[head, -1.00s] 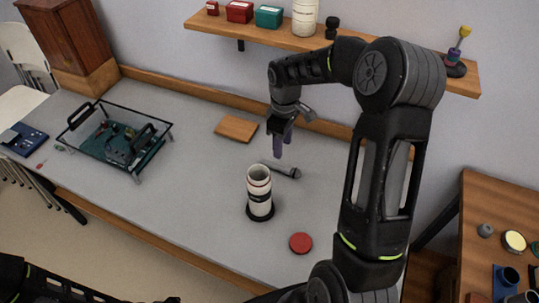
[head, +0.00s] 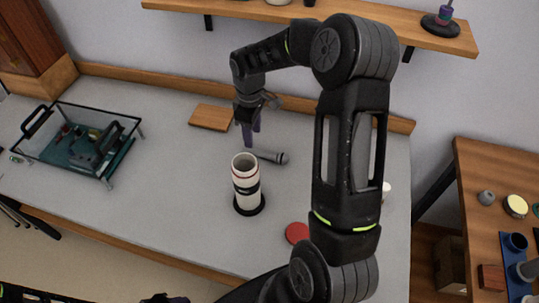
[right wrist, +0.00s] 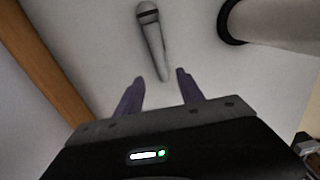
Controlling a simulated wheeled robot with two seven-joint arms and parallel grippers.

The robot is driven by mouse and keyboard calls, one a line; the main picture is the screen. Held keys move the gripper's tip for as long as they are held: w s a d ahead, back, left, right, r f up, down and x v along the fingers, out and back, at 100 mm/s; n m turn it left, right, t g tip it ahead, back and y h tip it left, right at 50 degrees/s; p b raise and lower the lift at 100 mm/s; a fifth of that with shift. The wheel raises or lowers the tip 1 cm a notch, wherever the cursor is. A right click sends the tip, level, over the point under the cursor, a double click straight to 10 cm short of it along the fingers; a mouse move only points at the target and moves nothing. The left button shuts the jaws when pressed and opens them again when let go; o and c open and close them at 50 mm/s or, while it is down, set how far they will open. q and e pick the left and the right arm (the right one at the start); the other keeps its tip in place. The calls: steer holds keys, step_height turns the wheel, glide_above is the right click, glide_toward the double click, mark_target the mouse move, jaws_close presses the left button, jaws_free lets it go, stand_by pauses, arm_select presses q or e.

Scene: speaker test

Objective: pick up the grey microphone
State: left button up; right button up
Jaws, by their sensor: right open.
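The grey microphone (head: 272,156) lies on the grey table, just behind the white cylinder. My right gripper (head: 252,138) is open and empty, just above the handle end of the microphone. In the right wrist view, the microphone (right wrist: 153,40) lies ahead of my right gripper (right wrist: 158,85). Its round head points away and its handle tail reaches toward the gap between the two purple fingers. I see no contact. A dark piece at the bottom edge of the head view may be my left gripper (head: 165,299); its jaws cannot be made out.
The white cylinder on a black base (head: 249,206) stands close in front of the microphone. A red disc (head: 297,233) lies to its right. A wooden block (head: 211,117) lies behind left. A glass-walled case (head: 108,180) stands at the left. A shelf (head: 380,28) hangs above the table.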

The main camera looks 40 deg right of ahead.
mark_target(254, 150)
steer(key=shift+f, duration=0.85)
steer(key=shift+s+f+p, duration=0.1)
steer(key=shift+f+p, duration=0.65)
steer(key=shift+f, duration=1.9)
steer(key=shift+c, duration=0.6)
jaws_close()
